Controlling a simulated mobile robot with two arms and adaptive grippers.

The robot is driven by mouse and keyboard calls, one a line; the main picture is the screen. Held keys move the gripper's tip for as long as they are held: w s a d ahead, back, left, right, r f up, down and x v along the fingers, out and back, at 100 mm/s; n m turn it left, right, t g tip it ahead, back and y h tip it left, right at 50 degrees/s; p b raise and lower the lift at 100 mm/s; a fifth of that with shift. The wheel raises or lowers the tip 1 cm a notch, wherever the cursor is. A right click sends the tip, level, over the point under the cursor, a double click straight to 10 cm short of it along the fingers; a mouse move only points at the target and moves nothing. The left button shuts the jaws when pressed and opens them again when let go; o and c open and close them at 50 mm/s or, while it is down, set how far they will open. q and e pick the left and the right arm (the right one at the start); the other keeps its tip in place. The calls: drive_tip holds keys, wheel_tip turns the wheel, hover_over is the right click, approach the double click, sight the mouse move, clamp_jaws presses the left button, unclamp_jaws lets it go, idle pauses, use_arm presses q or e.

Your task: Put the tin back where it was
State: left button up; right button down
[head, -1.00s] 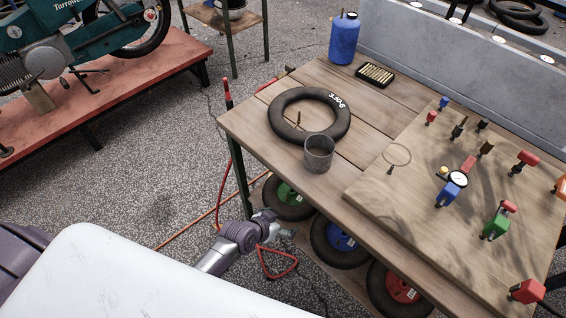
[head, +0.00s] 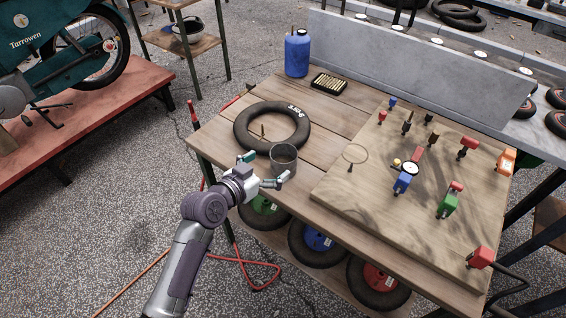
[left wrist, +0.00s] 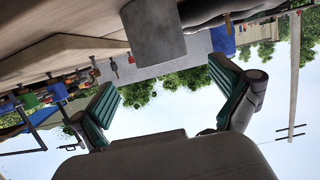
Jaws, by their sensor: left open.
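The tin (head: 284,160) is a grey open-topped metal cup. It stands upright on the wooden table near its front-left edge, just in front of a black tyre. In the left wrist view, which is upside down, the tin (left wrist: 153,32) hangs at the top middle, beyond the fingertips. My left gripper (head: 268,170) is at the table's front edge, right beside the tin. Its green-padded fingers (left wrist: 172,88) are spread wide with nothing between them. I cannot tell whether a finger touches the tin. My right gripper is not in view.
The black tyre (head: 271,128) lies behind the tin. A blue bottle (head: 297,54) and a cartridge tray (head: 328,84) stand farther back. A wooden board (head: 372,205) with coloured fittings fills the table's right side. Bare planks (head: 335,117) lie between tyre and board.

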sight(290, 150)
use_arm(q)
drive_tip(key=x, duration=0.7)
drive_tip(key=shift+w+f, duration=0.15)
drive_tip(key=shift+f, duration=0.05)
drive_tip(key=c, duration=1.2)
drive_tip(key=shift+r+p, duration=0.1)
drive_tip(key=shift+p, duration=0.2)
